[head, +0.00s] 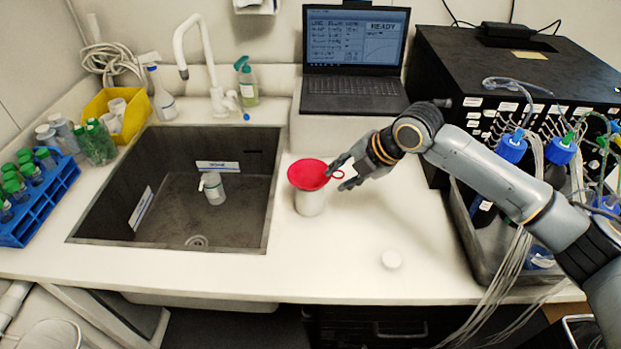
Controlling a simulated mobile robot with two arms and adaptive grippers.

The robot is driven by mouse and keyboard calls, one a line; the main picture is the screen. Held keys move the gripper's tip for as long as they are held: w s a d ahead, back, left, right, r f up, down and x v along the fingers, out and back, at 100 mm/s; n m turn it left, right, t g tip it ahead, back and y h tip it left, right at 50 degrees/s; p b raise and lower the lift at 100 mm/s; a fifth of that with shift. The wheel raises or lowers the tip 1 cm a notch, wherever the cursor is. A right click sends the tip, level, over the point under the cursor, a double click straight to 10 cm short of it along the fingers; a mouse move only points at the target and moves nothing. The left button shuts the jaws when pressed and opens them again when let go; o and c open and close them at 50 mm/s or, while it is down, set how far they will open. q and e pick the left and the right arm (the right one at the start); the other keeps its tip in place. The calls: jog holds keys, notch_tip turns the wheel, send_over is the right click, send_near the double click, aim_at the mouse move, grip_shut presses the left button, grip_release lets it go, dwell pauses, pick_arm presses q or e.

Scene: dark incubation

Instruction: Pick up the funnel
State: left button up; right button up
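The red funnel (309,173) sits in the mouth of a white bottle (309,202), which stands upright on the counter just right of the sink. A small ring handle sticks out from the funnel's right side. My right gripper (337,173) reaches in from the right, with its fingers at the funnel's right rim by the handle. The fingers look parted. I cannot tell whether they touch the funnel. My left gripper is not in view.
The sink (130,190) holds a small bottle (213,188). A laptop (353,60) stands behind on a raised block. A black box (500,75) and a tray of tubed bottles (480,255) fill the right. The front counter is clear.

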aim_at(327, 182)
jog(key=p+x, duration=0.1)
jog(key=x, duration=0.1)
jog(key=p+x, duration=0.1)
jog(key=x, duration=0.2)
jog(key=shift+a+r, duration=0.15)
jog(key=shift+a, duration=0.15)
jog(key=shift+w+a, duration=0.1)
grip_shut()
